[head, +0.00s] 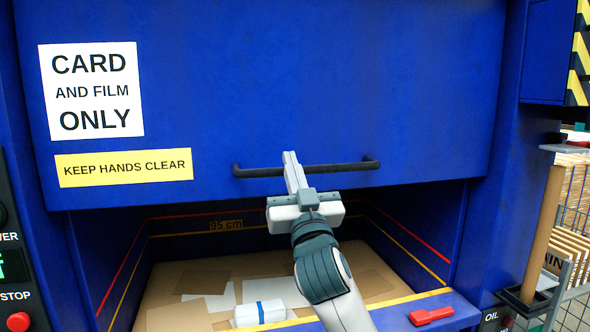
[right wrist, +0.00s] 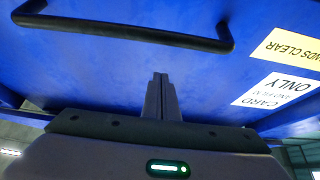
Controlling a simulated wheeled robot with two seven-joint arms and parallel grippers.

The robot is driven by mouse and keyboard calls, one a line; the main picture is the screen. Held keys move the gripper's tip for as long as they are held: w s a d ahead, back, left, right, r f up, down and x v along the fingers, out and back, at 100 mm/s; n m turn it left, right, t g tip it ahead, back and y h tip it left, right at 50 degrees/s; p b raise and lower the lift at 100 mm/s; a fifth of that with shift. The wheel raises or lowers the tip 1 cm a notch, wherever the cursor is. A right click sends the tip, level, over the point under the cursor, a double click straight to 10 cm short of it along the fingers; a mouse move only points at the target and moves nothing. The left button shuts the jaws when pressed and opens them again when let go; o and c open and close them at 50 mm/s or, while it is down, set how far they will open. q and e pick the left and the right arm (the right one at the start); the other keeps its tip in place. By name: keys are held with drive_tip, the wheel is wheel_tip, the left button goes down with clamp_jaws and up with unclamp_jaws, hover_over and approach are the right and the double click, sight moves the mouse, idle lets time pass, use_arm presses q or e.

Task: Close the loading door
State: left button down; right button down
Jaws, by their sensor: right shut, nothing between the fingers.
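The blue loading door (head: 290,80) hangs partly lowered in the head view, with the chamber open below its lower edge. A black bar handle (head: 350,166) runs across the door near that edge. My right gripper (head: 290,156) is shut and empty, with its fingers in front of the handle's middle in the head view. In the right wrist view the shut fingers (right wrist: 160,78) point at the door, and the handle (right wrist: 120,32) lies beyond their tips, apart from them in the picture. Whether the fingers touch the door cannot be told. My left gripper is not in view.
The chamber holds flat cardboard (head: 190,290) and a white bundle with a blue band (head: 262,313). A red latch-like piece (head: 431,316) sits on the front sill at right. A red stop button (head: 18,321) is at far left. A rack with a brown post (head: 541,235) stands at right.

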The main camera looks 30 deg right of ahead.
drive_tip(key=shift+w+d+f+p, duration=0.15)
drive_tip(key=shift+w+f+p, duration=0.2)
drive_tip(key=shift+w+p, duration=0.25)
drive_tip(key=shift+w+d+f+p, duration=0.15)
drive_tip(key=shift+w+f+p, duration=0.3)
drive_tip(key=shift+w, duration=0.2)
drive_tip(key=shift+w+d+f+p, duration=0.15)
drive_tip(key=shift+w+f+p, duration=0.15)
drive_tip(key=shift+w+p, duration=0.3)
drive_tip(key=shift+f, duration=0.1)
